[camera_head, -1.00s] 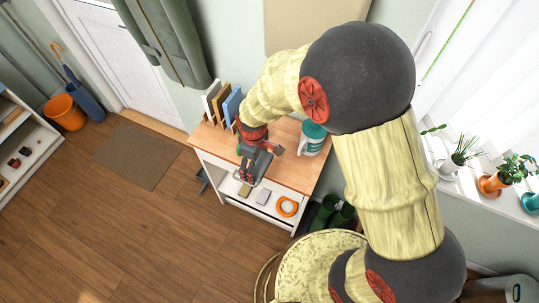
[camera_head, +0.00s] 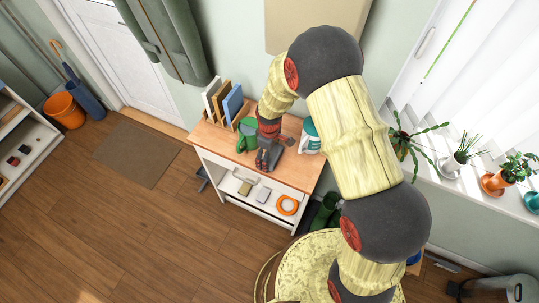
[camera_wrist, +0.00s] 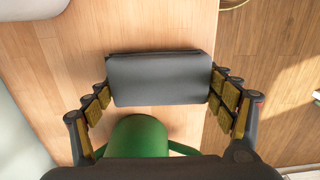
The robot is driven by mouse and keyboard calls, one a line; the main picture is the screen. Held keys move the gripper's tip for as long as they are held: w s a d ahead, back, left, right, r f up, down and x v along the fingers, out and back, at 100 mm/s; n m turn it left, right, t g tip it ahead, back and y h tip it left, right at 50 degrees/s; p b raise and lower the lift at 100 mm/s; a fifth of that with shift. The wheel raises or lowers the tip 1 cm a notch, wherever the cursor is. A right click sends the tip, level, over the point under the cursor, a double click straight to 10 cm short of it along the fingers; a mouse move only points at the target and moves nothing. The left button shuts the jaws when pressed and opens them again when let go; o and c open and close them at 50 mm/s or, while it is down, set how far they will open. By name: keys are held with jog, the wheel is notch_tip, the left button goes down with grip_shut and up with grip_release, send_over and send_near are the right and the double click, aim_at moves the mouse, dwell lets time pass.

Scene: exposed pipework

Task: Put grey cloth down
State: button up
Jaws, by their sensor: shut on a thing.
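The grey cloth (camera_wrist: 160,78) looks like a flat, dark grey folded pad in the wrist view. My gripper (camera_wrist: 160,90) has its fingers at the pad's left and right ends and is shut on it. The pad is level over the wooden tabletop (camera_wrist: 65,75), with a thin dark edge along its far side. I cannot tell whether it touches the wood. In the head view my gripper (camera_head: 267,160) is over the front part of the table and mostly hides the cloth.
A green watering can (camera_head: 246,134) is close beside my gripper. A white and teal container (camera_head: 310,138) stands to the right, upright books (camera_head: 222,103) to the left. Plants line the windowsill.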

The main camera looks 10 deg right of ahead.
jog(key=shift+f, duration=0.15)
jog(key=o, duration=1.5)
jog(key=shift+o, duration=0.2)
